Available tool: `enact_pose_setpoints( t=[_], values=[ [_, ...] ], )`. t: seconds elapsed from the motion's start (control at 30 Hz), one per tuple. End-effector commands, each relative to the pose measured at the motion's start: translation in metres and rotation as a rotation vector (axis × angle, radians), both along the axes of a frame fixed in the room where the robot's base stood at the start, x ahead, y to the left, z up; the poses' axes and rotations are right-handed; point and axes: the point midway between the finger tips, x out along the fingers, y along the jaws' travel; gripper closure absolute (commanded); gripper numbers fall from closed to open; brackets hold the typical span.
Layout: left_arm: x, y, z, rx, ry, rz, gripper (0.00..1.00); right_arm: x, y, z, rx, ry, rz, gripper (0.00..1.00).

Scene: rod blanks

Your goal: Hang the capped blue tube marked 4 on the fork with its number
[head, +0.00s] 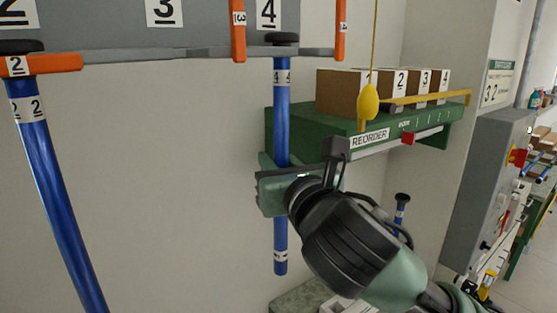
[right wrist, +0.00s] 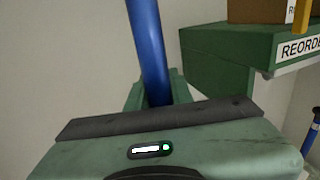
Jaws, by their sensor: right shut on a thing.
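The blue tube marked 4 (head: 281,120) stands upright with its black cap (head: 282,38) at the top, level with a grey fork bar (head: 315,52). Whether the bar passes around or only beside its neck I cannot tell. The 4 sign (head: 268,14) is on the grey board just above. An upright orange piece marked 4 (head: 340,28) is right of the cap. My right gripper (head: 281,180) is shut on the tube below its middle. In the right wrist view the tube (right wrist: 149,50) rises from between the jaws. My left gripper is out of view.
Another blue tube (head: 58,190) hangs at left by an orange piece marked 2 (head: 40,64). An upright orange piece marked 3 (head: 238,30) is left of the cap. A green REORDER shelf (head: 300,128) with numbered boxes and a yellow hanging pull (head: 368,102) is close on the right.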

Motion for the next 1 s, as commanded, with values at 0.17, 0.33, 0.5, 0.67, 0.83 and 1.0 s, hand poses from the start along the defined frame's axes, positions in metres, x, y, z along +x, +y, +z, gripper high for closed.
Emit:
enact_pose_setpoints(
  t=[0.17, 0.33, 0.5, 0.67, 0.83, 1.0],
  values=[
    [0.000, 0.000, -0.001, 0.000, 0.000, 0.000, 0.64, 0.000, 0.000, -0.003, -0.001, -0.001, 0.001, 1.00],
    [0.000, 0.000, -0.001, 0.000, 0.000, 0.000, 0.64, 0.000, 0.000, -0.003, -0.001, -0.001, 0.001, 1.00],
    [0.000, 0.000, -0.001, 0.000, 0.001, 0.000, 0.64, 0.000, 0.000, -0.003, -0.001, -0.001, 0.001, 0.53],
    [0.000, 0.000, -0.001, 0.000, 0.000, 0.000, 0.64, 0.000, 0.000, -0.003, -0.001, -0.001, 0.000, 0.53],
    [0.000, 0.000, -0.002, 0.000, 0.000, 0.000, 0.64, -0.002, -0.001, -0.003, -0.001, 0.000, 0.000, 0.53],
    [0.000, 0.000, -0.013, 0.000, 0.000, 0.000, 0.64, -0.019, -0.006, -0.005, 0.001, -0.005, 0.002, 0.53]
  ],
)
